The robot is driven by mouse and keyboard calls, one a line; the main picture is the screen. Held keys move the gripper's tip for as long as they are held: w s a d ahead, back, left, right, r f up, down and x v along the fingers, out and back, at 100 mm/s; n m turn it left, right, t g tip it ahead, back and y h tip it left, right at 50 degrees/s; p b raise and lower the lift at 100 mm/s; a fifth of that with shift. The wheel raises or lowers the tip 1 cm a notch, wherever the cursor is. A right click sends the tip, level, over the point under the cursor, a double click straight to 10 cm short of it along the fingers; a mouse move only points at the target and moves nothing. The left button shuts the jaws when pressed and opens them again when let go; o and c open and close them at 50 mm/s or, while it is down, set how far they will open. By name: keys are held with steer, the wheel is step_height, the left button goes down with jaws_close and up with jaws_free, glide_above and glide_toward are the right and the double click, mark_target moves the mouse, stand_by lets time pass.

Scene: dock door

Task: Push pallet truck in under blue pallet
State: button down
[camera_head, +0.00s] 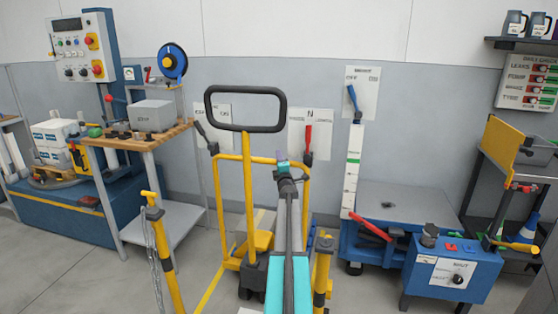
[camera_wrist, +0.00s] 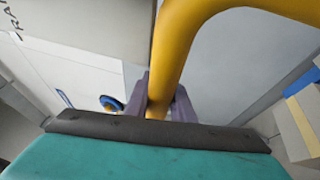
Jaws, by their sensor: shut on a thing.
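The yellow pallet truck (camera_head: 262,241) stands ahead of me in the head view, with a black loop handle (camera_head: 245,128) on an upright yellow pole. A yellow hoop frame (camera_head: 219,185) rises around it; I cannot tell whether it belongs to the truck. My gripper (camera_head: 283,166) is at the hoop's top bar, near its right corner. In the wrist view my gripper (camera_wrist: 158,105) is shut on a curved yellow bar (camera_wrist: 185,30). My arm hides part of the truck. No blue pallet shows clearly; a small blue part (camera_head: 325,243) shows just right of my arm.
A yellow post with a chain (camera_head: 162,245) stands front left, and another yellow post (camera_head: 322,270) stands close right of my arm. A wooden-topped bench (camera_head: 140,141) is at left. A blue lift table (camera_head: 400,205) and blue control box (camera_head: 452,272) are at right.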

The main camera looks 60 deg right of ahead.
steer(key=shift+s+d+r, duration=0.1)
steer(key=shift+d+r, duration=0.05)
steer(key=shift+d, duration=0.1)
steer(key=c, duration=1.5)
jaws_free()
steer(key=shift+d, duration=0.1)
steer(key=shift+c, duration=0.2)
steer(key=shift+a+f, duration=0.2)
steer(key=v, duration=1.3)
steer(key=shift+a, duration=0.25)
steer(key=shift+s, duration=0.1)
